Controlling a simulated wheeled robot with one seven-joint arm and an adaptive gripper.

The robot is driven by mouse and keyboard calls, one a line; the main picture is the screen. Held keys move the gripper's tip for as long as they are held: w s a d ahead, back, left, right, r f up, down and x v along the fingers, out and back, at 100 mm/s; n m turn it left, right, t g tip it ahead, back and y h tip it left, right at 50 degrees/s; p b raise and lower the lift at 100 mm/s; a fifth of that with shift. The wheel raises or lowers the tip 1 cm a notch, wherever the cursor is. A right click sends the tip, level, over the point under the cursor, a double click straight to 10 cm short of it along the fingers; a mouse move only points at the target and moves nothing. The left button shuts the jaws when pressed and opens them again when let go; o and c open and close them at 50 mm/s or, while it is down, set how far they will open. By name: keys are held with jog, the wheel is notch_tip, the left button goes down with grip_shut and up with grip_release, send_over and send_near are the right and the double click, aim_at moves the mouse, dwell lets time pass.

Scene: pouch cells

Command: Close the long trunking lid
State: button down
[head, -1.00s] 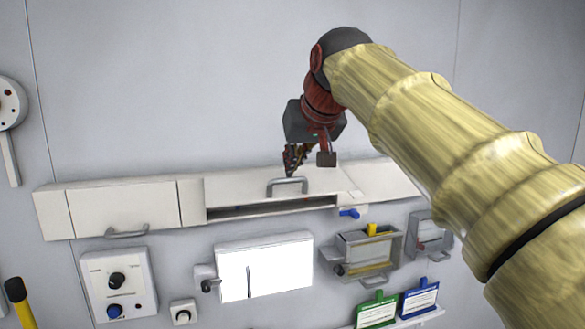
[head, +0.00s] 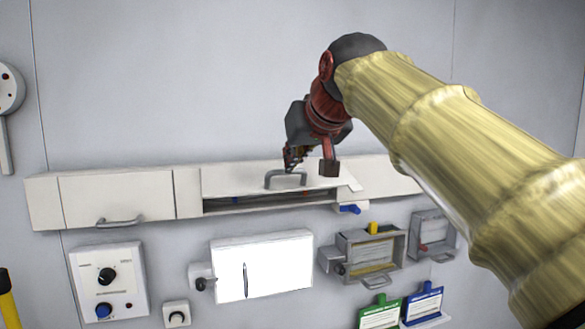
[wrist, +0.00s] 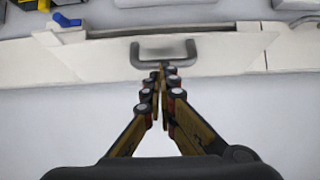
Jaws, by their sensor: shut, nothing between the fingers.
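The long trunking lid (head: 240,178) is a white panel with a grey bar handle (head: 284,177) in the middle of the wall trunking. It stands raised, with a dark slot showing under its lower edge. My gripper (head: 290,166) is just above the handle in the head view. In the wrist view the lid (wrist: 225,50) spans the top and its handle (wrist: 165,50) lies just beyond my fingertips (wrist: 160,72). The fingers are shut and empty. I cannot tell whether the tips touch the handle or lid.
A shorter trunking cover (head: 115,197) with its own handle is shut at the left. A blue lever (head: 350,209) sits under the lid's right end. Below are a white box (head: 262,267), a dial panel (head: 108,280) and an open grey box (head: 372,252). The wall above is bare.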

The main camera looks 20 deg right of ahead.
aim_at(287, 184)
jog(key=shift+s+f+t+b, duration=0.1)
jog(key=shift+f+t+b, duration=1)
jog(key=shift+b, duration=2.1)
jog(key=shift+s+f+t+b, duration=0.1)
jog(key=shift+f+t+b, duration=1)
jog(key=shift+b, duration=2.05)
jog(key=w+f+t+b, duration=0.4)
jog(key=f+b, duration=0.5)
jog(key=b, duration=1)
jog(key=shift+w+f, duration=0.3)
jog(key=shift+w, duration=0.45)
